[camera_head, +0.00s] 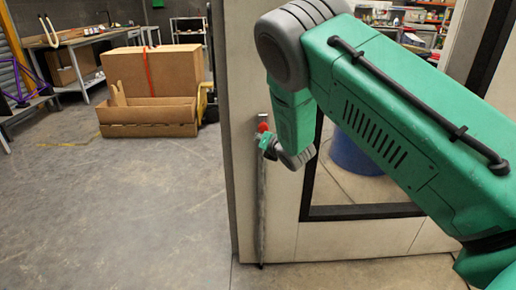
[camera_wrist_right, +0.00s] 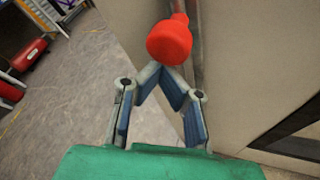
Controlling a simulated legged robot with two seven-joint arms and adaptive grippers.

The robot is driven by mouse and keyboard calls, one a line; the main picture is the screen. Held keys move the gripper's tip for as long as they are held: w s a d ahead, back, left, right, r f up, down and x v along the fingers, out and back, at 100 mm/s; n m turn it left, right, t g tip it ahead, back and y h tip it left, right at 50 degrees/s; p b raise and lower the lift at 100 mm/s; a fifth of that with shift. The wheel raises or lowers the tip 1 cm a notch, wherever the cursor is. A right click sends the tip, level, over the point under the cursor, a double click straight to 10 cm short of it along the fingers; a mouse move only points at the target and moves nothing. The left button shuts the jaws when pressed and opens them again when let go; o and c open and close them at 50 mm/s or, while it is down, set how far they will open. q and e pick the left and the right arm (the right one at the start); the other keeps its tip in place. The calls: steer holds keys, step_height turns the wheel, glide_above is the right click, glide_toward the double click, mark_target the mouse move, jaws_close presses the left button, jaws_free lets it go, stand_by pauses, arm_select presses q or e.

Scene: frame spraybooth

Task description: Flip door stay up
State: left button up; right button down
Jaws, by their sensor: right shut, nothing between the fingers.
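The door stay (camera_head: 261,215) is a thin metal rod standing upright along the edge of the door (camera_head: 239,160), its lower end near the floor. A red knob (camera_head: 263,127) is at its upper part; the knob also shows large in the right wrist view (camera_wrist_right: 170,41). My right gripper (camera_head: 266,146) is beside the stay, just below the knob. In the right wrist view its fingertips (camera_wrist_right: 164,76) come together at the underside of the knob, with nothing held between them. Whether they touch the knob I cannot tell. My left gripper is not in view.
The door has a black-framed window opening (camera_head: 365,212), with a blue barrel (camera_head: 352,158) behind it. Cardboard boxes (camera_head: 150,72) and a workbench (camera_head: 75,42) stand at the back left. The concrete floor left of the door is clear.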

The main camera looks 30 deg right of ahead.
steer(key=shift+d+r, duration=0.1)
steer(key=shift+r, duration=0.1)
step_height(320, 180, up, 5)
steer(key=p, duration=0.2)
steer(key=shift+r+p, duration=0.15)
steer(key=shift+p, duration=0.2)
